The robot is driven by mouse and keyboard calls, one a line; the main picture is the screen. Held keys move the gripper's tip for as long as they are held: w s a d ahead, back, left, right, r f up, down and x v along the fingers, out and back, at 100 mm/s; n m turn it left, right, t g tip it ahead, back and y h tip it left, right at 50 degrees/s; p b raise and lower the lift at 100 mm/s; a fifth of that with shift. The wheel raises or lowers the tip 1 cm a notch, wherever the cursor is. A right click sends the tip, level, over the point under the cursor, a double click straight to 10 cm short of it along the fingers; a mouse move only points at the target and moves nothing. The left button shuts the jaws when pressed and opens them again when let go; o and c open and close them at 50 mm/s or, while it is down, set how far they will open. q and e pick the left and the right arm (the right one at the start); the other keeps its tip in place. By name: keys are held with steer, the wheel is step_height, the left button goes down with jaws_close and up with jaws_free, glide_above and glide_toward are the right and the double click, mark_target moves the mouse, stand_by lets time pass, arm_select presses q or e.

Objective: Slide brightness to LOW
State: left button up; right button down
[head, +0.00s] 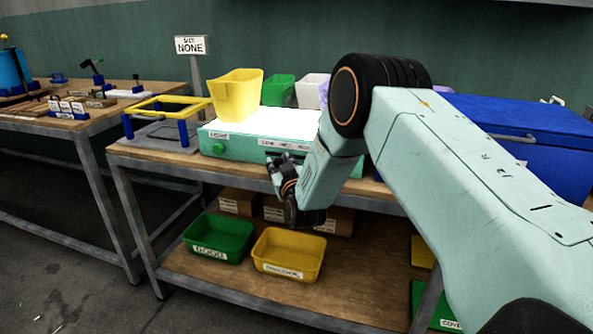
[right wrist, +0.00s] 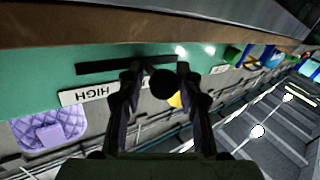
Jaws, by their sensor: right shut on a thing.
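The light box (head: 232,147) stands on the bench, with a glowing white top and a teal front that also shows in the right wrist view (right wrist: 40,75). Its front carries small brightness labels (head: 285,144), LOW leftmost. My right gripper (head: 278,166) is at this front, below the LOW end of the labels. In the right wrist view, upside down, its fingers are closed around a round black slider knob (right wrist: 163,82). The knob appears near the right end of the dark slot (right wrist: 105,67), away from the HIGH label (right wrist: 88,95). My left gripper is not in view.
A yellow bin (head: 236,95) stands on the box's top. A yellow-framed press (head: 165,105) is to its left and a blue chest (head: 520,140) to the right. Green (head: 218,238) and yellow (head: 288,254) trays sit on the lower shelf. A sign reads NONE (head: 190,46).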

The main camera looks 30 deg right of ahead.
steer(key=w+a, duration=0.1)
steer(key=w+a+b, duration=0.1)
steer(key=w+a, duration=0.1)
steer(key=shift+w+a, duration=0.15)
steer(key=shift+w, duration=0.1)
steer(key=shift+r, duration=0.15)
steer(key=shift+a, duration=0.1)
steer(key=shift+w+r, duration=0.1)
steer(key=c, duration=1.3)
jaws_free()
steer(key=shift+a, duration=0.1)
steer(key=shift+c, duration=0.2)
steer(key=o, duration=0.3)
steer(key=shift+w, duration=0.2)
steer(key=shift+s, duration=0.1)
steer(key=shift+s+f, duration=0.1)
steer(key=shift+f, duration=0.1)
